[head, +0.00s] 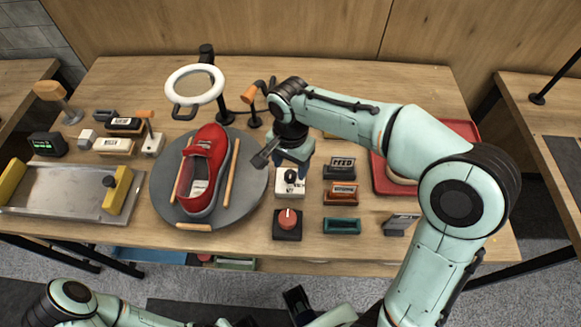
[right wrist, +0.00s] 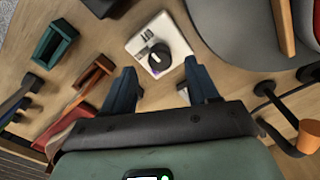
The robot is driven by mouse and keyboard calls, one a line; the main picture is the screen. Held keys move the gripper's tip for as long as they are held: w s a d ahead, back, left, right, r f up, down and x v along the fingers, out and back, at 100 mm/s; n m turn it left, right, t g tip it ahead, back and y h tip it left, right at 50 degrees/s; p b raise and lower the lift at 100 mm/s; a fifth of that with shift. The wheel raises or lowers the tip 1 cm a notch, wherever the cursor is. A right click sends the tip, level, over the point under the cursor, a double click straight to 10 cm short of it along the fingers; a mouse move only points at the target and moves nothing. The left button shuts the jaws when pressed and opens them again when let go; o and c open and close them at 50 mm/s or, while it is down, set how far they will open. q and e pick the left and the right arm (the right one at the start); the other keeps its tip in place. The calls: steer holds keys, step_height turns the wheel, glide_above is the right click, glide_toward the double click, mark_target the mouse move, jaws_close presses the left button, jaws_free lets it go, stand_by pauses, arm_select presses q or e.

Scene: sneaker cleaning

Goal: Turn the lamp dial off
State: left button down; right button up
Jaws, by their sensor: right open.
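The lamp dial is a black round knob (head: 291,175) on a small white box (head: 288,188) on the table, right of the round grey mat. My right gripper (head: 293,166) hangs over it from behind, pointing down. In the right wrist view the white box (right wrist: 142,38) and black knob (right wrist: 159,56) lie just beyond and between the two open blue fingers (right wrist: 160,82), with nothing held. The ring lamp (head: 195,84) has a bright white ring and stands at the back. My left arm shows along the bottom edge; its gripper cannot be made out clearly.
A red sneaker (head: 202,168) lies on the round grey mat (head: 247,190) with wooden sticks beside it. A red-knobbed black box (head: 288,224) stands in front of the dial. A metal tray (head: 65,192) is at left.

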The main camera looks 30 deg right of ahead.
mark_target(291, 174)
step_height(291, 174, up, 10)
steer(key=p, duration=0.1)
steer(key=shift+r+p, duration=0.2)
steer(key=shift+p, duration=0.15)
steer(key=shift+f, duration=0.1)
